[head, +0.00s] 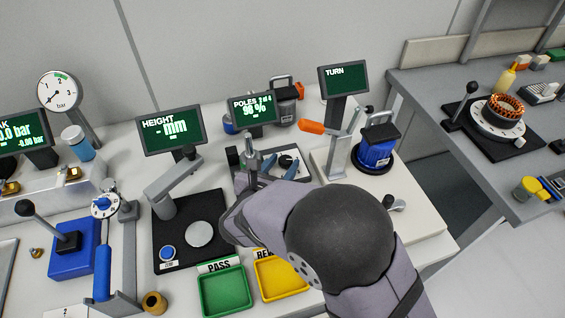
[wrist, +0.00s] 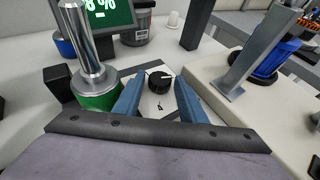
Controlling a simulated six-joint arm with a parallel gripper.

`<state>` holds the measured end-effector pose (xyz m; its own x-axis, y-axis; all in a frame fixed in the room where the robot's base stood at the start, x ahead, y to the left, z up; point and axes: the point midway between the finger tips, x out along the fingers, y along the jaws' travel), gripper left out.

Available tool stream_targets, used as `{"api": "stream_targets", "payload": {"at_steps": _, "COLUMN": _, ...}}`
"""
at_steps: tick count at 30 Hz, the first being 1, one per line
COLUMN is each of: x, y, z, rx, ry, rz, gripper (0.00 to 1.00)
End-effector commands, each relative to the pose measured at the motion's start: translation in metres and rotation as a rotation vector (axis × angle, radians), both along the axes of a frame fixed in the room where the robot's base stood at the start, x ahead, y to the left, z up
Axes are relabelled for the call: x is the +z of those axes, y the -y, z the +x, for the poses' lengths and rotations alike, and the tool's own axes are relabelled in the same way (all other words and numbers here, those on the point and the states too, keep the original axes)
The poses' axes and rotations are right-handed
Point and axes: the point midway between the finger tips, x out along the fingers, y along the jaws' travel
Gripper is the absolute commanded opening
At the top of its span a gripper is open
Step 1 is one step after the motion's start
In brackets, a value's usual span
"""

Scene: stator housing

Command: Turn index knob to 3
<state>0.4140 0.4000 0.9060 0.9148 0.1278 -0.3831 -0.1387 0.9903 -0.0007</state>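The index knob (wrist: 159,80) is a small black round knob with a light mark on top, on a pale plate (wrist: 152,107) with dark markings. I cannot read its setting. It also shows in the head view (head: 286,161), partly hidden by my gripper. My gripper (wrist: 159,91) has two blue fingers spread apart, one on each side of the knob in the wrist view, with nothing held. In the head view my gripper (head: 281,166) is over the POLES station. I cannot tell whether the fingers reach down to the knob's height or touch it.
A shiny metal post on a green base (wrist: 97,85) stands close left of my fingers. The POLES screen (head: 252,108) stands behind, showing 98 %. A grey upright (head: 341,150) and a blue stator housing (head: 375,150) are to the right. PASS (head: 222,313) and yellow (head: 279,291) trays lie in front.

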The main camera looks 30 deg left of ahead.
Motion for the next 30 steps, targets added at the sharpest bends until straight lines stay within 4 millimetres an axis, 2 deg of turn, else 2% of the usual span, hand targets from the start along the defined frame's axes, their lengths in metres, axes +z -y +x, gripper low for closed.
{"api": "stream_targets", "payload": {"at_steps": 6, "x": -0.0002, "y": -0.0001, "z": 0.0005, "rx": 0.0, "ry": 0.0, "rz": 0.001, "gripper": 0.38}}
{"api": "stream_targets", "payload": {"at_steps": 7, "x": -0.0002, "y": -0.0001, "z": 0.0005, "rx": 0.0, "ry": 0.0, "rz": 0.001, "gripper": 0.35}}
{"api": "stream_targets", "payload": {"at_steps": 10, "x": -0.0001, "y": -0.0001, "z": 0.0004, "rx": 0.0, "ry": 0.0, "rz": 0.001, "gripper": 0.11}}
{"api": "stream_targets", "payload": {"at_steps": 11, "x": -0.0001, "y": -0.0001, "z": 0.0004, "rx": 0.0, "ry": 0.0, "rz": 0.001, "gripper": 0.07}}
{"api": "stream_targets", "payload": {"at_steps": 30, "x": 0.0014, "y": -0.0036, "z": 0.0005, "rx": -0.137, "ry": 0.003, "rz": 0.003, "gripper": 0.07}}
